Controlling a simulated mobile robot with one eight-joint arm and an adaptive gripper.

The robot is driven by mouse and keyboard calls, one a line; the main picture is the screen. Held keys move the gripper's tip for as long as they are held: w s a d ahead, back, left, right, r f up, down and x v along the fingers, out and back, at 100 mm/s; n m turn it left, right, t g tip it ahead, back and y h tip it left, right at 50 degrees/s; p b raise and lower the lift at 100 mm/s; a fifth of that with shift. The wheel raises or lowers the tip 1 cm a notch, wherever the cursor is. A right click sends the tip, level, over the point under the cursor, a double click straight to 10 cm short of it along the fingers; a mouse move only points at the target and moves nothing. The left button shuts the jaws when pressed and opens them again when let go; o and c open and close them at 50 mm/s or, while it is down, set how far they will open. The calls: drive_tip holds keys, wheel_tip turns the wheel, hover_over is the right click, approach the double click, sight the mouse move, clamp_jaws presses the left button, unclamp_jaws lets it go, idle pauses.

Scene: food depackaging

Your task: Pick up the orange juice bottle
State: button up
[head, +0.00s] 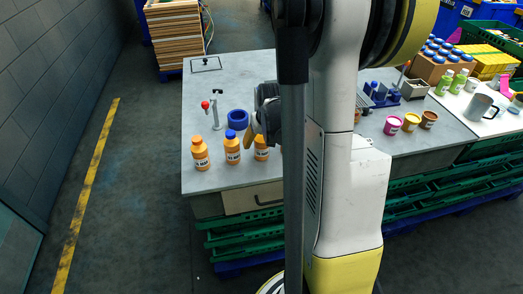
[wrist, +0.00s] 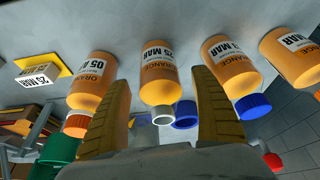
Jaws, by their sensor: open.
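Orange juice bottles with white labels stand in a row on the grey table. In the head view, the left bottle (head: 200,154) has an orange cap and the middle bottle (head: 232,149) a blue cap. The third bottle (head: 261,150) is partly hidden by my gripper (head: 262,124). In the wrist view, my gripper (wrist: 162,87) is open, one yellow finger on each side of a bottle (wrist: 158,66) with a pale ring at its neck. Contact cannot be told. The blue-capped bottle (wrist: 228,65) is right of the fingers, and another orange-capped bottle (wrist: 92,80) is left.
A blue ring-shaped object (head: 238,119) and a small stand with a red knob (head: 206,105) are behind the bottles. Cups (head: 392,125) and blue items (head: 380,94) stand right of my arm. The table's front left corner is clear.

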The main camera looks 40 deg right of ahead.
drive_tip(key=c, duration=1.4)
drive_tip(key=shift+c, duration=0.2)
wheel_tip(320, 180, up, 10)
drive_tip(key=p, duration=0.4)
drive_tip(key=shift+d, duration=0.15)
drive_tip(key=d+r+p, duration=0.5)
drive_tip(key=d+r, duration=0.3)
drive_tip(key=d, duration=0.6)
drive_tip(key=d+r+p, duration=0.5)
drive_tip(key=d+r, duration=0.3)
drive_tip(key=d, duration=0.6)
drive_tip(key=shift+s, duration=0.2)
